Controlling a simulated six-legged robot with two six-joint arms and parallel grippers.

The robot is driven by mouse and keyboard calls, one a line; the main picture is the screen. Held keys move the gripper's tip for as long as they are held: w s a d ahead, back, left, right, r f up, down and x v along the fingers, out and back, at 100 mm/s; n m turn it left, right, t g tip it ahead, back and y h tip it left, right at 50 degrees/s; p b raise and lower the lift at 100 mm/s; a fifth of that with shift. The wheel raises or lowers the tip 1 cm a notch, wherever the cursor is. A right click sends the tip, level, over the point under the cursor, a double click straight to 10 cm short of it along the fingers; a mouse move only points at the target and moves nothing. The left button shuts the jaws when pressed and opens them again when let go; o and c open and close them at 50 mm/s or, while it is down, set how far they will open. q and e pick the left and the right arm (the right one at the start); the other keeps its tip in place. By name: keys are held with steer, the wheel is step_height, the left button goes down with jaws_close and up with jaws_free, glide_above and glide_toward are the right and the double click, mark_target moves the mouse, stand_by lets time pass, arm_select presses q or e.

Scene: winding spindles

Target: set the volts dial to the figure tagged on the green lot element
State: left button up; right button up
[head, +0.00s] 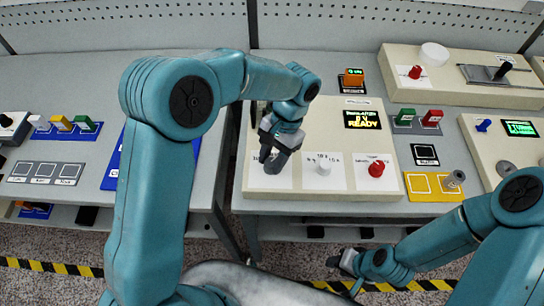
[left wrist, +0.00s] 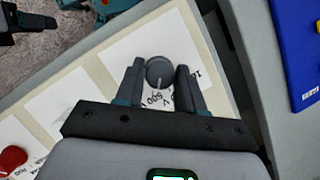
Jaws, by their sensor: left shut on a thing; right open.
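The volts dial is a dark grey round knob with a pale pointer line (left wrist: 160,72), on a white plate with upside-down print including a V and what looks like 500. My left gripper (left wrist: 158,85) has a finger on each side of the dial and is shut on it. In the head view my left gripper (head: 270,150) covers the dial on the panel (head: 225,185). A green piece (head: 85,123) stands at left beside yellow and white ones; another green piece (head: 404,117) stands at right. I cannot read a tag on either. My right gripper (head: 346,262) is open, low in front of the bench.
The panel also carries a white knob (head: 324,168), a red knob (head: 376,168) and a display ending in READY (head: 362,119). A yellow pad (head: 420,187) with a grey cylinder (head: 455,178) lies right. A gap separates the left and middle benches.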

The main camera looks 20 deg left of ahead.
arm_select(q)
steer(key=shift+m, duration=0.5)
steer(key=o, duration=1)
steer(key=v, duration=1.6)
steer(key=shift+s+d+r, duration=0.2)
steer(key=shift+d, duration=0.15)
steer(key=shift+s, duration=0.1)
